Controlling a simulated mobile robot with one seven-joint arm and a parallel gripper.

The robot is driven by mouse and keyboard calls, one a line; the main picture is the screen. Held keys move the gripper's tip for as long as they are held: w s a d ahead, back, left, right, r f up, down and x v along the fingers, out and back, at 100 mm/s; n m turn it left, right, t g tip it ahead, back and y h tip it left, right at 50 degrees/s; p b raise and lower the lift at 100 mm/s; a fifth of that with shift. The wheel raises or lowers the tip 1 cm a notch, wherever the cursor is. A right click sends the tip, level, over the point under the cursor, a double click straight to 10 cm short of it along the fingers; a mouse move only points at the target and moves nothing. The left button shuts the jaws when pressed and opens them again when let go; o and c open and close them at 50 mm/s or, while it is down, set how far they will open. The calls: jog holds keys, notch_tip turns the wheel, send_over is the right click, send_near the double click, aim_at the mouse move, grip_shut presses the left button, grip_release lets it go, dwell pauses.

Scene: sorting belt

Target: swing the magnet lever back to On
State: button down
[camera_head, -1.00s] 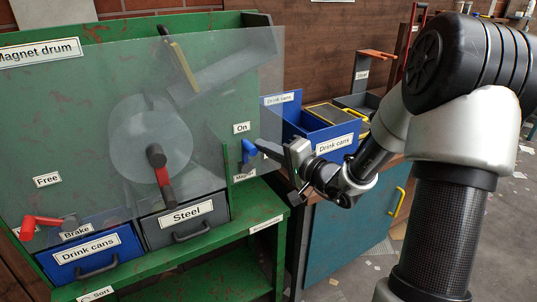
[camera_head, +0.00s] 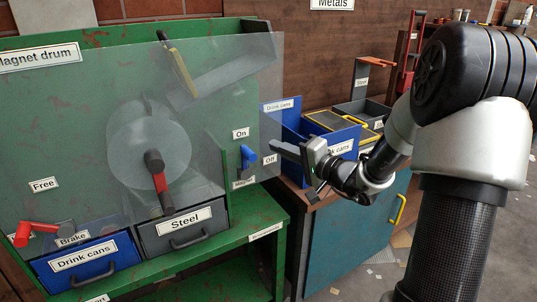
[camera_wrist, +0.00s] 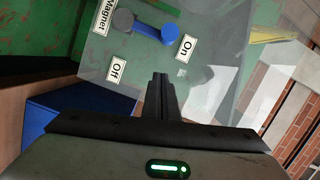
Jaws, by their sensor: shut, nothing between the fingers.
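The magnet lever (camera_head: 248,156) has a blue handle and a dark pivot. It stands pointing up, close below the "On" label (camera_head: 240,133). The "Off" label (camera_head: 270,159) is to its right. In the wrist view the blue lever (camera_wrist: 152,30) points from its grey hub towards the "On" label (camera_wrist: 187,47), away from the "Off" label (camera_wrist: 116,68). My gripper (camera_head: 273,147) is shut and empty, just right of the lever and apart from it. Its closed fingers (camera_wrist: 161,78) show in the wrist view, pointing at the panel below the "On" label.
A clear shield (camera_head: 215,100) covers the drum front. A red brake handle (camera_head: 24,232) is at lower left. Blue "Drink cans" (camera_head: 85,262) and grey "Steel" (camera_head: 183,232) drawers sit below.

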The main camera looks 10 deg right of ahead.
jog(key=v, duration=0.9)
jog(key=shift+s+p, duration=0.2)
jog(key=shift+p, duration=0.1)
